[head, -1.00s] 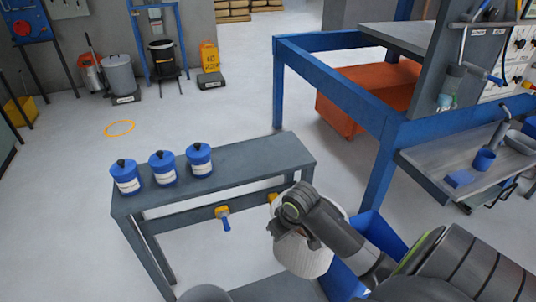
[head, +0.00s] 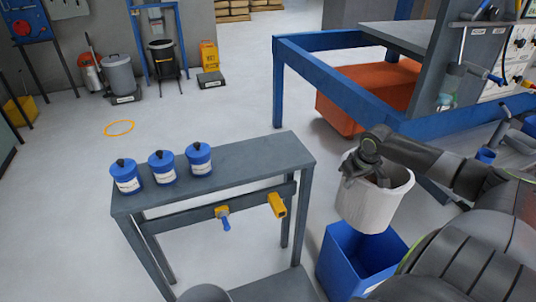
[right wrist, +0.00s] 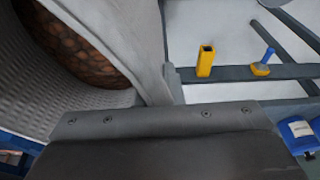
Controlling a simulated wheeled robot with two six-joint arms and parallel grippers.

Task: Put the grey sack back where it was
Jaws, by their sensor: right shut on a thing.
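The grey sack (head: 378,207) is a pale, open-topped woven sack, upright, above an open blue bin (head: 345,265). My right gripper (head: 360,178) is shut on the sack at its rim, on the left side. In the right wrist view, the sack's woven wall (right wrist: 100,115) fills the left, with brown lumps (right wrist: 75,40) inside it. Whether the sack's bottom touches the bin I cannot tell. My left gripper is not in view.
A dark grey bench (head: 240,165) stands left of the sack, with three blue-lidded jars (head: 162,168) on top. A yellow holder (head: 277,205) and a blue-handled tool (head: 224,217) are on its front rail. A blue-framed table (head: 330,42) stands behind. An orange ring (head: 119,128) marks open floor.

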